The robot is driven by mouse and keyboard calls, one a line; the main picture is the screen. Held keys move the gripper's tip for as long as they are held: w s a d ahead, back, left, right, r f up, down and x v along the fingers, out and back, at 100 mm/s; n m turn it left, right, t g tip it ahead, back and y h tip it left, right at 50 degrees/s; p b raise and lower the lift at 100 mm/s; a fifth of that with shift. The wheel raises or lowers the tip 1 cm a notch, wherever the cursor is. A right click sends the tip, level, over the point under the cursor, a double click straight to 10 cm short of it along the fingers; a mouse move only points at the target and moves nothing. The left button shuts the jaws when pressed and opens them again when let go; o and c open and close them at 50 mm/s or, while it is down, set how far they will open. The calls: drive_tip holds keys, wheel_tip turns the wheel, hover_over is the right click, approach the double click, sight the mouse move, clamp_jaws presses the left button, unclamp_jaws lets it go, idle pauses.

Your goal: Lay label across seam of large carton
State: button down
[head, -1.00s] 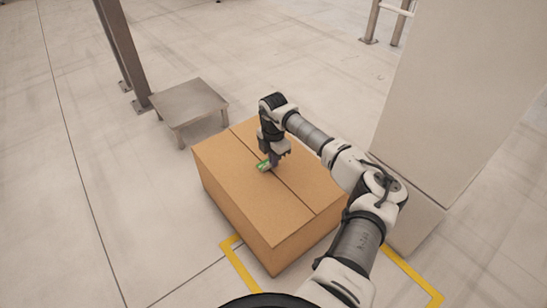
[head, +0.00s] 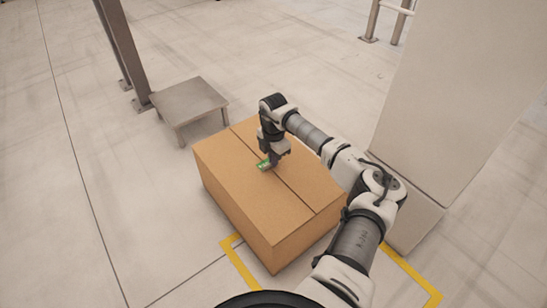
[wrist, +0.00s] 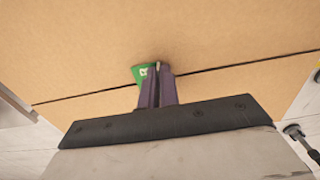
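The large carton (head: 222,175) is a closed brown box on the floor, with a dark seam running across its top. In the wrist view, the carton top (wrist: 220,35) fills most of the picture. The small green label (head: 263,163) is at the seam, by the fingertips, and also shows in the wrist view (wrist: 139,74). My gripper (head: 270,165) points down over the middle of the top. Its fingers (wrist: 158,72) are close together, shut on the label, and hide part of it. I cannot tell whether the label touches the carton.
A low grey metal stool (head: 190,103) stands behind the carton to the left, near a dark post (head: 124,45). A large pale block (head: 455,100) stands to the right. Yellow tape (head: 238,262) marks the floor around the carton. The floor at left is clear.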

drive_tip(key=shift+f, duration=0.1)
drive_tip(key=c, duration=1.6)
unclamp_jaws()
drive_tip(key=shift+o, duration=0.2)
drive_tip(key=o, duration=0.7)
wheel_tip(320, 180, up, 8)
drive_tip(key=p, duration=0.7)
drive_tip(key=shift+p, duration=0.35)
